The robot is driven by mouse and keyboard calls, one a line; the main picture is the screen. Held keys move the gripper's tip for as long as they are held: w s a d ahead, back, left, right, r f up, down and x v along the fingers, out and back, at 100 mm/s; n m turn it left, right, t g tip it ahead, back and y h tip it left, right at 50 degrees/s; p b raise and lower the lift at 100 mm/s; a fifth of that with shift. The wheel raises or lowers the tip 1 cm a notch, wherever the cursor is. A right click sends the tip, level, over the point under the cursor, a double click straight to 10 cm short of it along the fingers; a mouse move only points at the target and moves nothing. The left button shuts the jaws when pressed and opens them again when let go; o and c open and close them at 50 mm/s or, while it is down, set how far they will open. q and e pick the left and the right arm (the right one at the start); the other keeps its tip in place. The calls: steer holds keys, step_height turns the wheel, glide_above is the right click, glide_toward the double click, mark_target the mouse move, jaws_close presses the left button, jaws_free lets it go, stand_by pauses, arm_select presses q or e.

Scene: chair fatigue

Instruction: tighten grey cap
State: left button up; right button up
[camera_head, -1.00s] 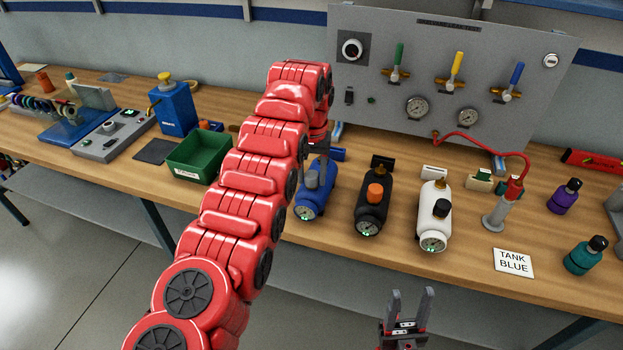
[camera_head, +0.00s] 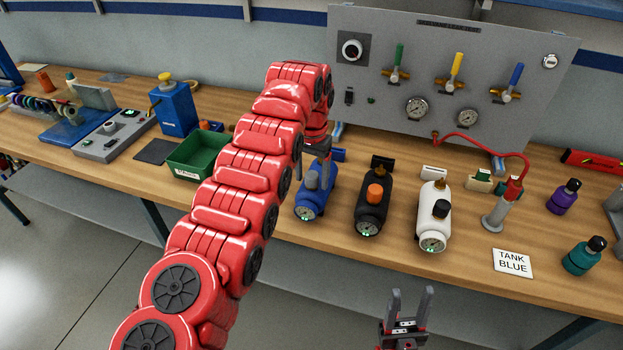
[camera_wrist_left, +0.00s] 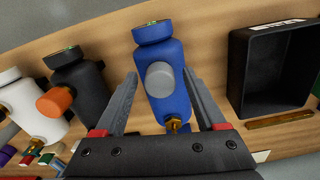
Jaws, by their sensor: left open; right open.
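The grey cap (camera_wrist_left: 161,76) sits on top of the blue tank (camera_wrist_left: 165,52), which lies on the bench. In the head view the blue tank (camera_head: 308,208) is left of the black tank, with its grey cap (camera_head: 312,181) showing on top. My left gripper (camera_wrist_left: 162,76) is open above the blue tank, its fingers on either side of the grey cap and apart from it. In the head view my left gripper (camera_head: 315,160) is partly hidden by its own red arm. My right gripper (camera_head: 410,305) is open and empty in front of the bench.
A green bin (camera_head: 185,167) is to the left. A "TANK BLUE" card (camera_head: 513,263) lies at right. A valve panel (camera_head: 440,90) stands behind.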

arm_select(q)
steer(key=n, duration=0.2)
steer(key=shift+n+b, duration=0.3)
steer(key=shift+n, duration=0.5)
steer(key=n, duration=0.4)
steer(key=n, duration=0.2)
steer(key=shift+r+n+p, duration=0.1)
steer(key=shift+n+p, duration=0.2)
steer(key=shift+p, duration=0.05)
steer(key=shift+n, duration=0.7)
